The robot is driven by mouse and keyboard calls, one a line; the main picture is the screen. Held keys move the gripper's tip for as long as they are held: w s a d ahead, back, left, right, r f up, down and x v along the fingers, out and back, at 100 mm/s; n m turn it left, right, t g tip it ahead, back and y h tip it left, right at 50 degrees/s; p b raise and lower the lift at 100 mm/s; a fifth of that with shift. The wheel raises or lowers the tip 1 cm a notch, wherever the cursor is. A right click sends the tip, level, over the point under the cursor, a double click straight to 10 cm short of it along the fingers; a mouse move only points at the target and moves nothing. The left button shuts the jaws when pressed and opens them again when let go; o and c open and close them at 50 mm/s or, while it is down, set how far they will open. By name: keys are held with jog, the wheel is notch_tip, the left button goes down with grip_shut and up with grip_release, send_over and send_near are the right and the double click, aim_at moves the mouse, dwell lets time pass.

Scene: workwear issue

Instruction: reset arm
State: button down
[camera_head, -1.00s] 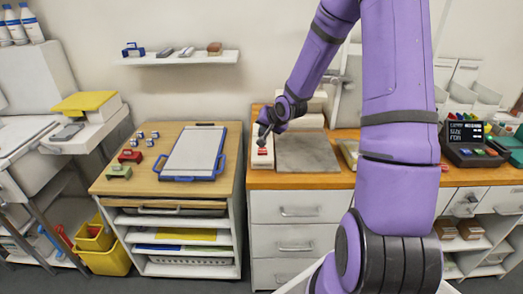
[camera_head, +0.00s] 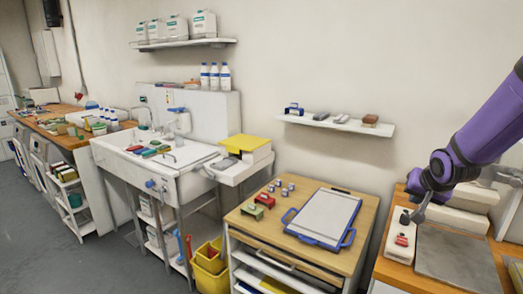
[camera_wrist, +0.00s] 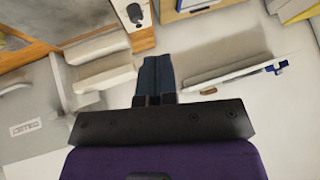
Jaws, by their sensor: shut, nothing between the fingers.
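My purple arm (camera_head: 490,128) reaches in from the right edge of the head view. My gripper (camera_head: 419,215) is shut and empty. In the head view it appears over the wooden counter at the right, beside a white device with a red part (camera_head: 401,240). I cannot tell its exact height above it. In the wrist view the dark fingers (camera_wrist: 158,72) are together with nothing between them.
A wooden-topped cart (camera_head: 246,222) carries a blue-framed board (camera_head: 322,217) and small red and green items. A wall shelf (camera_head: 336,124) hangs behind. A sink unit (camera_head: 150,160) stands left, with yellow bins (camera_head: 210,262) below. Grey floor (camera_head: 110,265) is free at lower left.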

jog(key=s+a+r+n+g, duration=0.1)
jog(key=s+a+r, duration=0.2)
jog(key=s+r, duration=0.3)
jog(key=s+a+r+n, duration=0.2)
jog(key=s+a+r, duration=0.2)
jog(key=s+r, duration=0.15)
jog(key=s+a+r+n, duration=0.1)
jog(key=s+a+r, duration=0.1)
jog(key=s, duration=0.6)
jog(key=s+a+r+n+g+y, duration=0.1)
jog(key=s+a+r, duration=0.1)
jog(key=s, duration=0.6)
jog(key=shift+s+a+r+n, duration=0.15)
jog(key=shift+s+a+n, duration=0.15)
jog(key=shift+s, duration=0.1)
